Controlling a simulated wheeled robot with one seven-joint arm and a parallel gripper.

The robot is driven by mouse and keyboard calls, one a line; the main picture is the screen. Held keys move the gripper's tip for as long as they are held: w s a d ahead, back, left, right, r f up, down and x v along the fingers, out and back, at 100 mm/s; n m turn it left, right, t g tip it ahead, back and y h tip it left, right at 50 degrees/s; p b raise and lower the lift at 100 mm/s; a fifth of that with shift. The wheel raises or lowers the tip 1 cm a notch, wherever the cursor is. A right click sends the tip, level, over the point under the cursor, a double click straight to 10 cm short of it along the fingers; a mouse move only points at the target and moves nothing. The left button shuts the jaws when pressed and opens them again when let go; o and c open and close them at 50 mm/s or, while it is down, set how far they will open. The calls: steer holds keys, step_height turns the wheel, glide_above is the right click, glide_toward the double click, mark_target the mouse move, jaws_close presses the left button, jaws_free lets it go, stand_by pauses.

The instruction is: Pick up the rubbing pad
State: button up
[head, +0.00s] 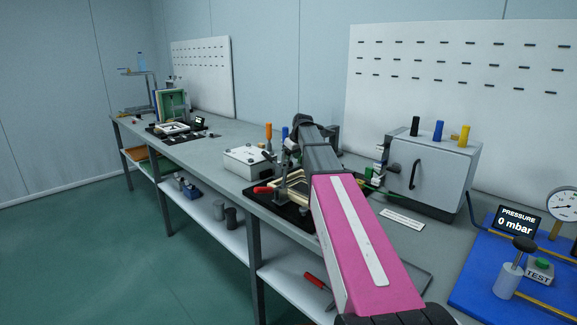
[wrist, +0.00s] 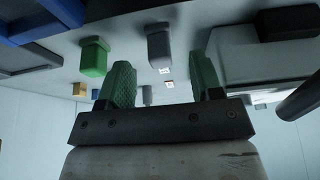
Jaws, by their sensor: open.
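I cannot pick out the rubbing pad for certain in either view. In the wrist view, my gripper (wrist: 163,78) shows two green ribbed fingers standing well apart, with nothing held between them. A grey block (wrist: 160,44) and a green block (wrist: 93,56) appear beyond the fingers, apart from them. In the head view, my magenta and grey arm reaches over the bench beside a black tray (head: 291,214) that bears a pale wooden frame (head: 284,186). My fingers cannot be made out clearly there, and the arm covers part of the tray.
A grey cabinet (head: 440,172) with a black handle stands right of my arm. A white box (head: 246,163) lies to the left. A blue panel (head: 474,282) with a pressure display (head: 516,220) is at the right.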

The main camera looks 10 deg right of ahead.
steer(key=x, duration=0.4)
steer(key=shift+r, duration=0.1)
steer(key=c, duration=1)
steer(key=shift+r, duration=0.1)
step_height(320, 180, up, 10)
steer(key=shift+o, duration=0.3)
